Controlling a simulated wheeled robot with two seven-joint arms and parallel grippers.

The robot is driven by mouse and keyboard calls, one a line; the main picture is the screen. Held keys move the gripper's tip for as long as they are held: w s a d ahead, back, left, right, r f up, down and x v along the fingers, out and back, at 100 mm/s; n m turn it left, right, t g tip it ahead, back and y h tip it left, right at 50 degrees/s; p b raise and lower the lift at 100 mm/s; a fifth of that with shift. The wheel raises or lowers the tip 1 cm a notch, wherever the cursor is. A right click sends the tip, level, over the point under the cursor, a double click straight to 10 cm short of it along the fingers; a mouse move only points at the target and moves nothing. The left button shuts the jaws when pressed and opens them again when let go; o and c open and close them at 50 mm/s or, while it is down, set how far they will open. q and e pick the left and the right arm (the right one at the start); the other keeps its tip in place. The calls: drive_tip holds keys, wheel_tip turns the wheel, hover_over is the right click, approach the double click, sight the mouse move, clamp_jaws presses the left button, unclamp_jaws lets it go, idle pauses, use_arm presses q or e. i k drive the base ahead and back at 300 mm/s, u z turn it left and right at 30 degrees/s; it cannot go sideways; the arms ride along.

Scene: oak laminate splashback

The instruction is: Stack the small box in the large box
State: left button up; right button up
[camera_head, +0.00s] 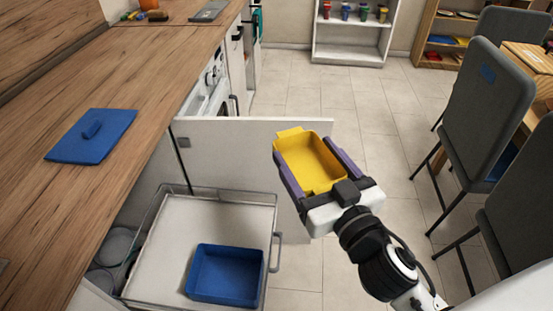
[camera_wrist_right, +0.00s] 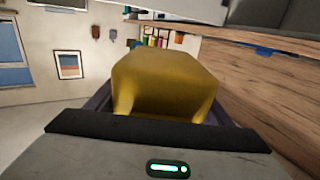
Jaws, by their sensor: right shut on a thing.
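The small box is a yellow open-topped box (camera_head: 312,161). My right gripper (camera_head: 316,170) is shut on it, with its purple fingers along two opposite sides. The box is held in the air to the right of the pulled-out drawer, with its opening facing up. In the right wrist view the yellow box (camera_wrist_right: 163,85) fills the space between the fingers. The large box is a blue open box (camera_head: 226,275) in the front right part of the drawer, and it looks empty. My left gripper is not in view.
A white open cabinet door (camera_head: 245,150) stands behind the drawer. Dark chairs (camera_head: 486,115) are at the right.

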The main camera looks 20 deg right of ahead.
sight(229, 281)
drive_tip(key=u, duration=1.45)
drive_tip(key=k, duration=0.45)
drive_tip(key=z, duration=0.6)
